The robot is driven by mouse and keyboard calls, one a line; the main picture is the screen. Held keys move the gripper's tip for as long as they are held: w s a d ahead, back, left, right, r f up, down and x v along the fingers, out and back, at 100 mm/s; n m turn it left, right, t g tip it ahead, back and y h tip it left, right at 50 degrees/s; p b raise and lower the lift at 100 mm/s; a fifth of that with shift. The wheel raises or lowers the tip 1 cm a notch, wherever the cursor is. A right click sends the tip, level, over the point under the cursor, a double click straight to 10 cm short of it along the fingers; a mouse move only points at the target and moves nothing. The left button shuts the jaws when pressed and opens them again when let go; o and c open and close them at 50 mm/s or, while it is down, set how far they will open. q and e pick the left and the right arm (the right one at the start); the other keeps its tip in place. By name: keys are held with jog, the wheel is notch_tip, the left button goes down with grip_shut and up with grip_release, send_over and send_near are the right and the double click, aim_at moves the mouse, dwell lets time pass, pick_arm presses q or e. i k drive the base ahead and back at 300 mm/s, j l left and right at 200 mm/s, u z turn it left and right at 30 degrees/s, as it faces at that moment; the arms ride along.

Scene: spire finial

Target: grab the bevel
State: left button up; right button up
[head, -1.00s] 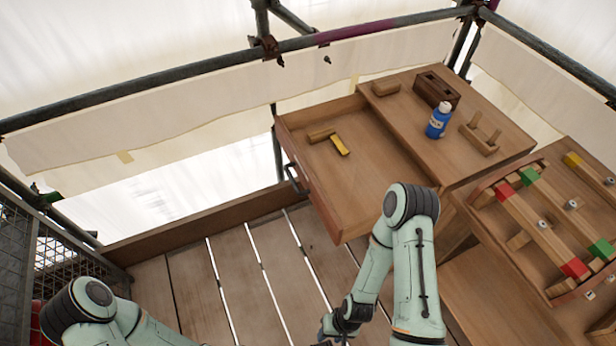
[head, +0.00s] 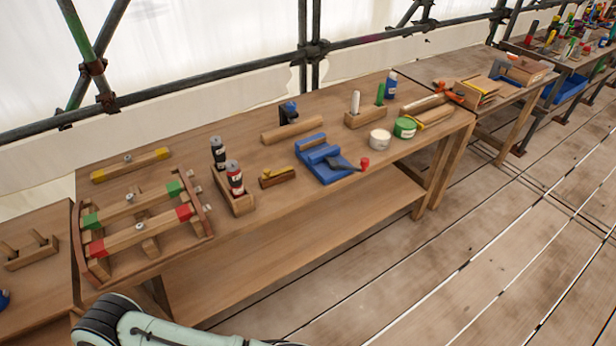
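I cannot pick out with certainty a bevel in the head view. A small brown wooden tool with a yellow top (head: 278,177) lies on the workbench (head: 330,222), left of a blue vise (head: 322,160); I cannot tell what tool it is. Part of one of my arms shows at the bottom left edge. Neither gripper is in the picture, so what they hold is hidden.
A wooden rack with red- and green-ended bars (head: 140,233) fills the bench's left end. A white tub (head: 380,138) and a green tub (head: 405,128) sit at the right. Plank floor in front is clear.

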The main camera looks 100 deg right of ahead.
aim_at(287, 176)
jog(key=z, duration=3.3)
jog(key=i+l, duration=0.2)
jog(key=l, duration=0.15)
jog(key=i+l, duration=0.45)
jog(key=l, duration=0.3)
jog(key=j+u, duration=0.05)
